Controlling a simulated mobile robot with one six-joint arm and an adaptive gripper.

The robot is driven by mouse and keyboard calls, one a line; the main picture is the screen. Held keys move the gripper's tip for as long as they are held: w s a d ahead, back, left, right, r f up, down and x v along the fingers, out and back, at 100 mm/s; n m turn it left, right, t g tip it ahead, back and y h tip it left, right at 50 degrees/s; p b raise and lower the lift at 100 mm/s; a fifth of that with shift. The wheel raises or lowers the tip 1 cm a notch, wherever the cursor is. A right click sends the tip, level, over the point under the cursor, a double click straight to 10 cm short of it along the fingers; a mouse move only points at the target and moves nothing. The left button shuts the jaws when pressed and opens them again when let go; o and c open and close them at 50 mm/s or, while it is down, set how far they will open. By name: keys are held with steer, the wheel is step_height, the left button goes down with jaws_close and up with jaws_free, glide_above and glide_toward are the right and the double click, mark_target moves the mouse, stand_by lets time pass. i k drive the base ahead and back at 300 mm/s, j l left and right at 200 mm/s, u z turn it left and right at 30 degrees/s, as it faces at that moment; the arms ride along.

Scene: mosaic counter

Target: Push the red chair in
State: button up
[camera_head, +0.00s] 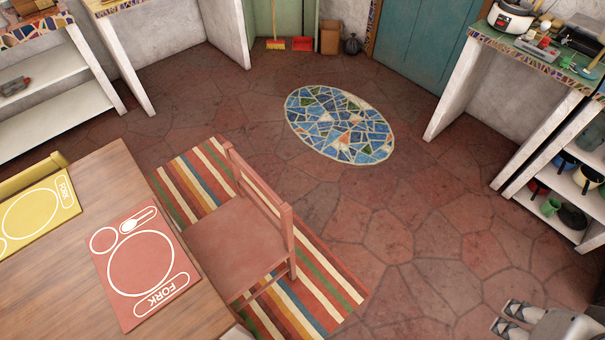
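The red chair (235,250) stands upright on a striped rug, at the right side of the wooden table (85,200). Its backrest (257,190) is on the side away from the table. The seat's left edge is close to the table edge, and most of the seat shows outside the tabletop. My gripper (511,319) is at the bottom right corner, well to the right of the chair and apart from it. Its two fingers are spread with nothing between them. The lower chair legs are partly hidden.
A red placemat (140,262) and a yellow placemat (38,212) lie on the table. The striped rug (325,290) extends right of the chair. Stone floor (430,245) lies clear between chair and gripper. Shelves (565,190) stand at the right.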

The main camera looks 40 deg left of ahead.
mark_target(237, 245)
steer(key=i+u, duration=0.85)
steer(key=i+l+u, duration=0.7)
steer(key=u, duration=0.15)
steer(key=i+u, duration=0.25)
steer(key=u, duration=0.2)
steer(key=i+l+u, duration=0.15)
steer(key=u, duration=0.35)
steer(key=i+l+u, duration=0.3)
steer(key=u, duration=0.15)
steer(key=i+l+u, duration=0.2)
steer(key=u, duration=0.25)
steer(key=i+l+u, duration=0.15)
steer(key=l+u, duration=0.35)
